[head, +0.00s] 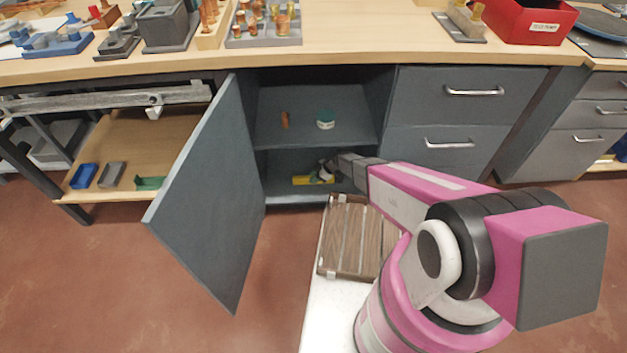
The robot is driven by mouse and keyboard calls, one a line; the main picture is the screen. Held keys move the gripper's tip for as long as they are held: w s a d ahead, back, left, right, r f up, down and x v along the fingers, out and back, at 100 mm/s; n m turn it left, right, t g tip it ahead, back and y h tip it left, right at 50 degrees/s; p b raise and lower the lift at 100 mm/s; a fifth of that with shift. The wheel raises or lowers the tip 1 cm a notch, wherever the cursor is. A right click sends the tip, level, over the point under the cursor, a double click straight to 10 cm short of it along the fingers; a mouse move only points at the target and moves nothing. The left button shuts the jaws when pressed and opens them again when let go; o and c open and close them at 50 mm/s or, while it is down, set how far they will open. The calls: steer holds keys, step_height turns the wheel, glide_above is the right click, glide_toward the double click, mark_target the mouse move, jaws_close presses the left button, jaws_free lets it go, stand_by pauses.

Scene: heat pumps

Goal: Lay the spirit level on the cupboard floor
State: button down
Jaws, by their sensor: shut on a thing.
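The yellow spirit level (301,180) shows low inside the open cupboard, just above or on its floor; I cannot tell whether it touches. My gripper (323,174) is inside the lower compartment, shut on the spirit level near its right part. The gripper's fingers and the level's right end are small and partly hidden. The cupboard floor (285,193) is dark grey and shows in front of and around the level. The cupboard door (215,195) stands wide open to the left.
A shelf (295,137) above my gripper carries a copper-coloured piece (285,120) and a white and teal round item (325,119). Closed drawers (455,95) flank the cupboard on the right. A slatted wooden board (350,240) lies in front, beside my arm.

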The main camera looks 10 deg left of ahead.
steer(key=shift+f, duration=0.7)
steer(key=c, duration=1)
jaws_free()
steer(key=shift+f, duration=0.15)
steer(key=shift+o, duration=0.2)
steer(key=shift+d+r, duration=0.15)
steer(key=shift+r, duration=0.2)
steer(key=shift+v, duration=3.5)
